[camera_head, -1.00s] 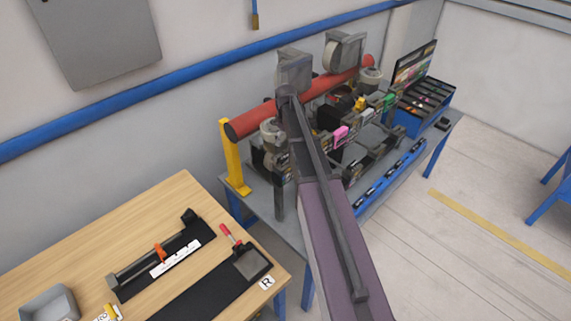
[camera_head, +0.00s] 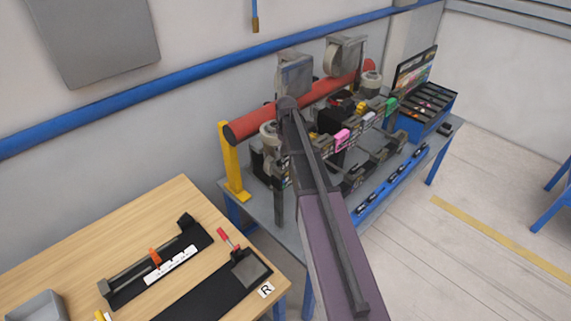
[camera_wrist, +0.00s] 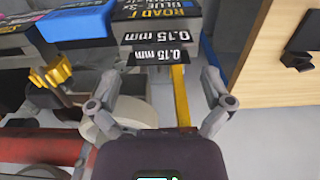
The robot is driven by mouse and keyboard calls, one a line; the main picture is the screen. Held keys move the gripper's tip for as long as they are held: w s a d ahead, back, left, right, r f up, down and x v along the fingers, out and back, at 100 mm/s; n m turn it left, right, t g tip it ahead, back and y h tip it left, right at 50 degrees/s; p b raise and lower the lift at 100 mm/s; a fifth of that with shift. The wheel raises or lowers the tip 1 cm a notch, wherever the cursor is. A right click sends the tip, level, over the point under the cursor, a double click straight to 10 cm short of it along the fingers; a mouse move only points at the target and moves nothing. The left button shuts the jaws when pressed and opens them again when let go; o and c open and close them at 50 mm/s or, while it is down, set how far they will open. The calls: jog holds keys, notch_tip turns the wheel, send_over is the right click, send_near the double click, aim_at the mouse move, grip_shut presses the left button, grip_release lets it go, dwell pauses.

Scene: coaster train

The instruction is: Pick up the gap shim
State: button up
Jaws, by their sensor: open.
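In the wrist view, a small black tab marked "0.15 mm" (camera_wrist: 172,57), which looks like the gap shim, sits just below a black face with the same marking. My gripper (camera_wrist: 160,76) is open and empty, with one finger on each side below the tab. I cannot tell whether the fingertips touch anything. In the head view, my arm hides the gripper and the shim.
A red roller (camera_head: 250,124) on a yellow post (camera_head: 232,160) runs along the grey bench. A blue box (camera_wrist: 75,22) is beside the labelled block. A wooden table (camera_head: 130,235) with tools stands at the left.

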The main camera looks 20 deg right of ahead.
aim_at(286, 159)
jog(key=shift+w+d+f+b, duration=0.1)
jog(key=shift+w+f+b, duration=0.05)
jog(key=shift+f+b, duration=1.15)
jog(key=shift+w+f+b, duration=0.1)
jog(key=shift+f+b, duration=1.2)
jog(key=c, duration=1.1)
